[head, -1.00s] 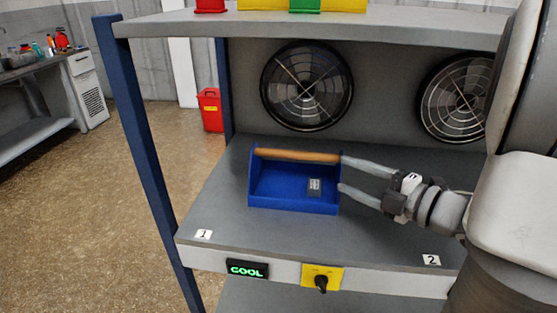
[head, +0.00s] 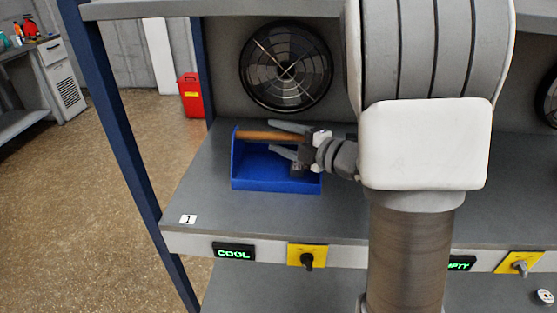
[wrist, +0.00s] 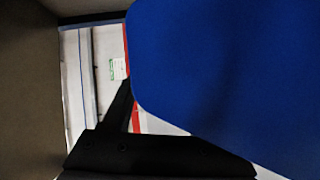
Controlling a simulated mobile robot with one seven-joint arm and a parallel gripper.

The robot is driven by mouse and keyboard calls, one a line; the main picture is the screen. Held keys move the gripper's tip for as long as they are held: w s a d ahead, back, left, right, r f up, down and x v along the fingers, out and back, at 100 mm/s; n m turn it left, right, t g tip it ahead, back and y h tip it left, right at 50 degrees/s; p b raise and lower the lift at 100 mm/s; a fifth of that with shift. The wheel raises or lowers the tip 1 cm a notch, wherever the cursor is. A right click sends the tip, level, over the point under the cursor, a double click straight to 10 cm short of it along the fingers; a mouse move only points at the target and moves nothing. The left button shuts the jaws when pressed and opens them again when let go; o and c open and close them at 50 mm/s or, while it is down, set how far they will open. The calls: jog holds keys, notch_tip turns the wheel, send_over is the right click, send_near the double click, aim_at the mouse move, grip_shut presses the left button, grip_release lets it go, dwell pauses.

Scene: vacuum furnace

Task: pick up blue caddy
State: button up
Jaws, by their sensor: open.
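The blue caddy (head: 275,184), an open box with a wooden bar handle (head: 262,135) across its top, stands on the grey shelf at slot 1. My gripper (head: 270,137) is open and reaches in from the right over the caddy. In the head view its two fingers appear above and below the handle; I cannot tell whether they touch it. The right end of the caddy is partly hidden by my gripper. In the wrist view the caddy's blue side (wrist: 240,65) fills the right part, close to a dark finger.
A fan (head: 286,68) is set in the back wall behind the caddy. A green COOL display (head: 233,251) and a yellow switch (head: 307,256) are on the shelf front. A blue post (head: 125,150) stands at the left. Shelf left of the caddy is clear.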

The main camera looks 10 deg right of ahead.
jog(key=x, duration=0.3)
jog(key=shift+w, duration=0.2)
grip_shut()
jog(key=shift+r, duration=0.2)
dwell(1.1)
